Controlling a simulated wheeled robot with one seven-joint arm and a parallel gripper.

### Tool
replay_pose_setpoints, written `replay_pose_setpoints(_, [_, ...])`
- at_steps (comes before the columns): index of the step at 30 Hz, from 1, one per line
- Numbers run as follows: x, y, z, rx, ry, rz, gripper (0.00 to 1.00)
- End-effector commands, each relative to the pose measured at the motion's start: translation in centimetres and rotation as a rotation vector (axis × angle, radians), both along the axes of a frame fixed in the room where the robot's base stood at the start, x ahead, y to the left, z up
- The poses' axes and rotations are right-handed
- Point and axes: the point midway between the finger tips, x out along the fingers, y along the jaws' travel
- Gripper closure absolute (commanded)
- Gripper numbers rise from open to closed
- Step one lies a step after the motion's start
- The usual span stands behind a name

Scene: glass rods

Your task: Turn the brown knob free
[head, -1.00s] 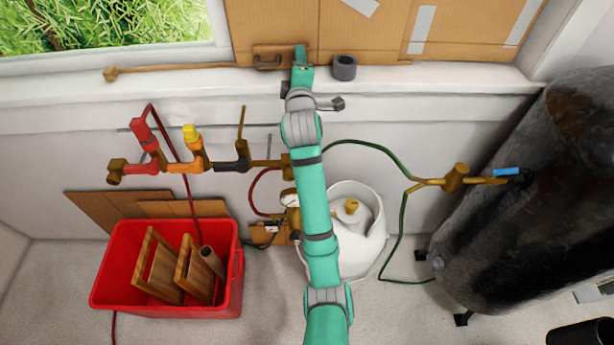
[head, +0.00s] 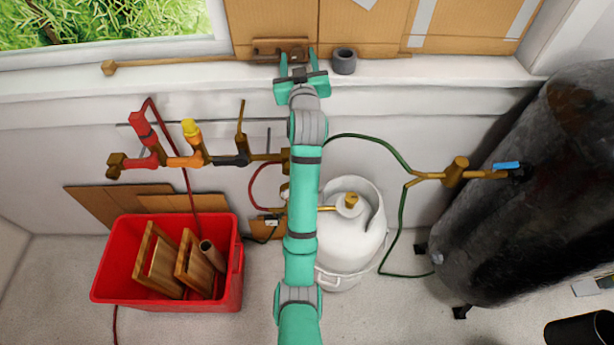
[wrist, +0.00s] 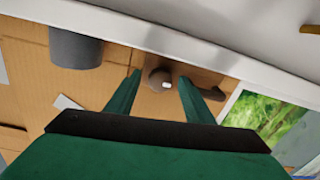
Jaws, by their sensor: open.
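A round brown knob (wrist: 159,79) with a small white spot shows in the wrist view, against tan cardboard. A brown bar (wrist: 205,86) reaches right from beside it. My gripper (wrist: 161,88) is open, with one green finger on each side of the knob as seen from the wrist. I cannot tell whether the fingers touch it or how far off it is. In the head view my gripper (head: 298,56) is over the window sill, in front of a brown fitting (head: 268,51) at the foot of the cardboard. The knob is hard to make out there.
A dark grey cylinder (head: 344,61) stands close right of my gripper on the sill (head: 430,70). A brown rod (head: 170,65) lies to the left. Below are valve pipes (head: 185,158), a white gas bottle (head: 348,235), a red crate (head: 170,298) and a large dark tank (head: 545,190).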

Motion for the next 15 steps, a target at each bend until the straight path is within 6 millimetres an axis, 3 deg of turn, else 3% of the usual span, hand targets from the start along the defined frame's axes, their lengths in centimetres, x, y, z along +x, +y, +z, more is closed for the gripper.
replay_pose_setpoints(15, [-9.1, -0.6, 0.0, -0.014, -0.002, -0.001, 0.52])
